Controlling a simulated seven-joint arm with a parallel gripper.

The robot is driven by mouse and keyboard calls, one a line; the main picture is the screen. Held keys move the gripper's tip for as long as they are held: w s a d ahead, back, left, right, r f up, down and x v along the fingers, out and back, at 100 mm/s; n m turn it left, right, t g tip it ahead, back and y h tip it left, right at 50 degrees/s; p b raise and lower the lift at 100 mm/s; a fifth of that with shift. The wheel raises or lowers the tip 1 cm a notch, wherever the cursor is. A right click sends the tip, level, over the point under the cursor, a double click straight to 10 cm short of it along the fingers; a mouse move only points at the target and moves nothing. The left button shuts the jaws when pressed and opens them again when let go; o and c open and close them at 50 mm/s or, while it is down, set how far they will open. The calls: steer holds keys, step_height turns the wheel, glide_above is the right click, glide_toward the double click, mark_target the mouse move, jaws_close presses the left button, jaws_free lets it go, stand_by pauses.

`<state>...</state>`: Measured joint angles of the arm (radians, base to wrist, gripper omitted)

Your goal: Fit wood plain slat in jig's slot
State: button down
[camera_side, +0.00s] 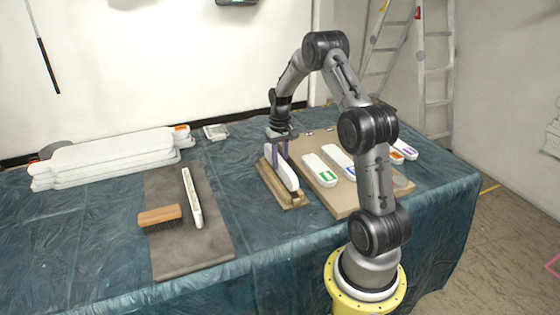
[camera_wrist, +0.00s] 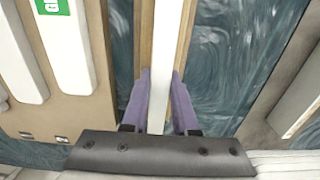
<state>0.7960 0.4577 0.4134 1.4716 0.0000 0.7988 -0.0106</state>
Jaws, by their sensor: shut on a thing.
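My gripper (camera_side: 279,155) points down over the wooden jig (camera_side: 294,204) in the side view. Its purple fingers (camera_wrist: 161,78) are shut on a pale plain slat (camera_side: 287,178), one on each side. In the wrist view the slat (camera_wrist: 167,40) stands on edge, lined up lengthwise between the jig's two wooden sides (camera_wrist: 146,30). The slat's lower edge is hidden, so I cannot tell how deep it sits in the slot.
Right of the jig, a tan board (camera_side: 345,208) carries several white pieces with coloured labels. To the left, a grey mat (camera_side: 190,250) holds a brush (camera_side: 160,216) and a white strip (camera_side: 192,197). A stack of white boards (camera_side: 110,157) lies at far left.

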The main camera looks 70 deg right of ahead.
mark_target(280, 168)
steer(key=shift+f, duration=1.5)
stand_by(0.6)
steer(key=c, duration=0.6)
jaws_free()
step_height(280, 168, up, 14)
steer(key=w+a+r+n+t+h, duration=0.1)
steer(key=a+r+n+t, duration=0.1)
steer(key=a+r, duration=0.7)
steer(key=w+a+r+n+t, duration=0.1)
steer(key=a+r+n, duration=0.2)
steer(key=a+r, duration=0.55)
steer(key=s+a+n+t, duration=0.2)
steer(key=s+a, duration=0.6)
steer(key=a, duration=0.4)
steer(key=s+a+f+n+y, duration=0.1)
steer(key=s+a+f+n, duration=0.1)
steer(key=s+a+f, duration=0.2)
steer(key=s+f, duration=0.3)
steer(key=s, duration=0.3)
steer(key=shift+s+f+t, duration=0.2)
steer(key=shift+s+t, duration=0.05)
steer(key=shift+t, duration=0.05)
